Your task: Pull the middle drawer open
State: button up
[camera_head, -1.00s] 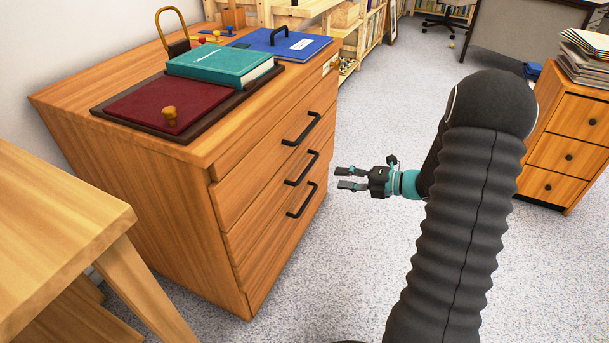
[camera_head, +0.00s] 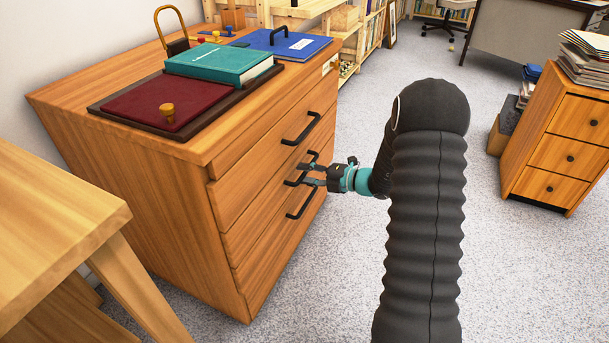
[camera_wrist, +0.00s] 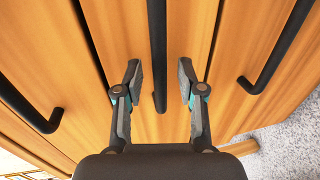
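The wooden cabinet (camera_head: 150,190) has three drawers with black bar handles, and all look shut. The middle drawer's handle (camera_head: 291,183) is partly hidden by my gripper (camera_head: 304,174) in the head view. In the wrist view the same handle (camera_wrist: 158,50) runs down the centre, between the two fingers of my gripper (camera_wrist: 159,72). The fingers are open, one on each side of the bar, with a gap to it on both sides. I cannot tell exactly how far along the bar's depth the fingertips reach.
The top handle (camera_head: 301,129) and bottom handle (camera_head: 302,202) lie close above and below. A wooden table (camera_head: 60,220) stands at near left. A small drawer unit (camera_head: 560,140) stands at right. Speckled floor (camera_head: 520,270) is clear in front of the cabinet.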

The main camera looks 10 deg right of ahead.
jog(key=shift+w+a+f, duration=0.15)
jog(key=shift+w+a, duration=0.15)
jog(key=shift+a, duration=0.15)
grip_shut()
